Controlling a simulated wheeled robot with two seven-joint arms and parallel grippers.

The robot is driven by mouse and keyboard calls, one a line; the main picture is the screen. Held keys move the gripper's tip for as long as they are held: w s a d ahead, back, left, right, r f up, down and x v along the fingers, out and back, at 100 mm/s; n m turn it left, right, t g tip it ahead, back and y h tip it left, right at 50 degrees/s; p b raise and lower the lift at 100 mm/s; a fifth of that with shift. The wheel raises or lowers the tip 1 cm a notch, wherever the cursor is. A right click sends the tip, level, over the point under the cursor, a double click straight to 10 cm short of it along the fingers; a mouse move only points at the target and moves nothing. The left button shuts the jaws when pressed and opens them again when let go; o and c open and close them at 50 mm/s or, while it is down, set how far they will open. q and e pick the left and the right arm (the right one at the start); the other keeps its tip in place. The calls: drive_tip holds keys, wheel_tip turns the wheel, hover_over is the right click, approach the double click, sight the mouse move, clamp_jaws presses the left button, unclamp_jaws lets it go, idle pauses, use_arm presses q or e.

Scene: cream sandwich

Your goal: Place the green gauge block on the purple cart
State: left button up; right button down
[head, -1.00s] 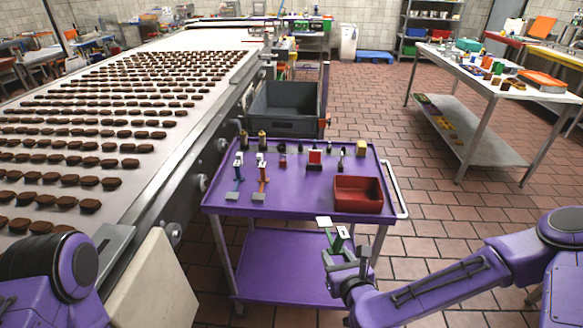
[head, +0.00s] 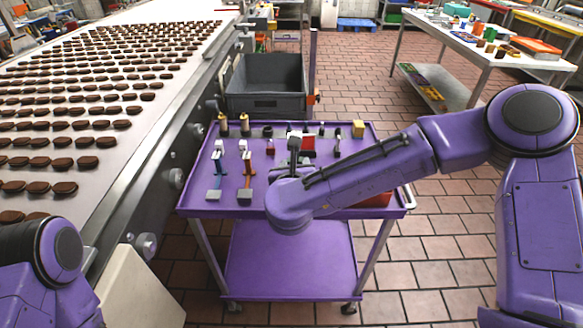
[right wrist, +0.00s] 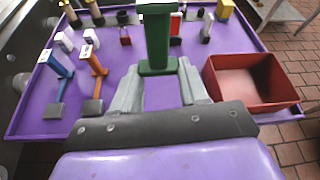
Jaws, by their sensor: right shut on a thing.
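The green gauge block (right wrist: 158,40) is upright between the fingers of my right gripper (right wrist: 158,76), which is shut on it, in the right wrist view. In the head view my right gripper (head: 292,168) is over the middle of the purple cart (head: 193,201), and the block is mostly hidden there. The cart's purple top also shows in the right wrist view (right wrist: 30,122). The block appears to be held above the cart top; I cannot tell how high. My left gripper is out of view.
A red bin (right wrist: 252,82) sits on the cart's right side. Blue and orange tools (right wrist: 97,65) stand on the left. Several small items and a yellow block (head: 358,128) line the back. A grey crate (head: 265,85) and a conveyor of chocolate-brown pieces (head: 70,105) are beyond.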

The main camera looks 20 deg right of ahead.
drive_tip(key=w+f, duration=0.2)
drive_tip(key=w, duration=0.1)
drive_tip(key=w+d+f+p, duration=0.1)
drive_tip(key=w+f, duration=0.2)
drive_tip(key=w+f+p, duration=0.1)
drive_tip(key=w+f, duration=0.1)
drive_tip(key=w, duration=0.1)
drive_tip(key=shift+w+d+f, duration=0.3)
drive_tip(key=shift+d+f, duration=0.05)
drive_tip(key=shift+d, duration=0.05)
wheel_tip(320, 180, down, 3)
drive_tip(key=shift+w+f+p, duration=0.15)
drive_tip(key=shift+f+p, duration=0.05)
drive_tip(key=shift+p, duration=0.3)
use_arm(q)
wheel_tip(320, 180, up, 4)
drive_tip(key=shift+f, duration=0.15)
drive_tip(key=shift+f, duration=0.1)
use_arm(e)
drive_tip(key=shift+f, duration=0.1)
